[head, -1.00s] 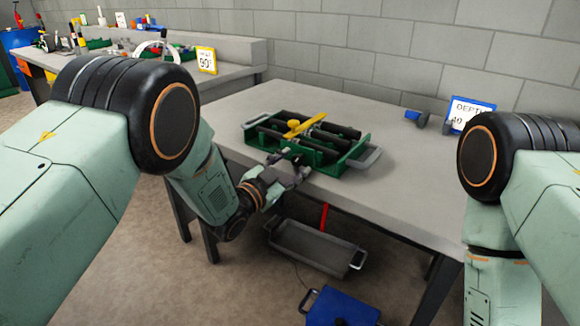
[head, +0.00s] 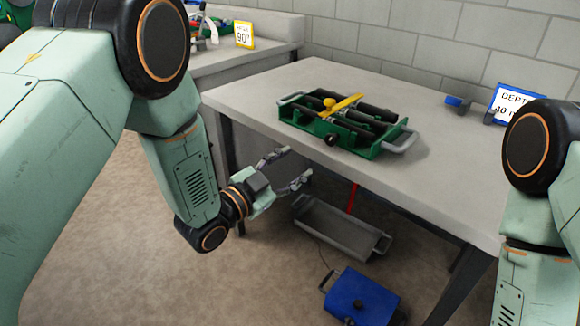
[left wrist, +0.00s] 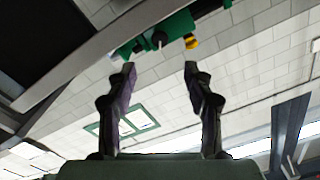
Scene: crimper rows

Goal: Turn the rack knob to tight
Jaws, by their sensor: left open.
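The green rack (head: 293,109) lies on the grey table, with dark bars across it and a grey handle at each end. A black knob (head: 331,139) sits on its front side. A yellow lever (head: 345,104) lies across its top. My left gripper (head: 293,167) is open and empty, in front of the table edge, lower than the rack and apart from it. In the left wrist view the open fingers (left wrist: 160,72) point towards the rack (left wrist: 178,25), with the dark knob (left wrist: 159,39) between and beyond them. My right gripper is out of view.
The table (head: 440,165) has free room around the rack. A blue-handled tool (head: 457,103) and a blue-framed depth sign (head: 512,103) stand at the right back. Below are a grey tray (head: 340,228) and a blue box (head: 362,297). A yellow-framed sign (head: 244,34) stands on another bench.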

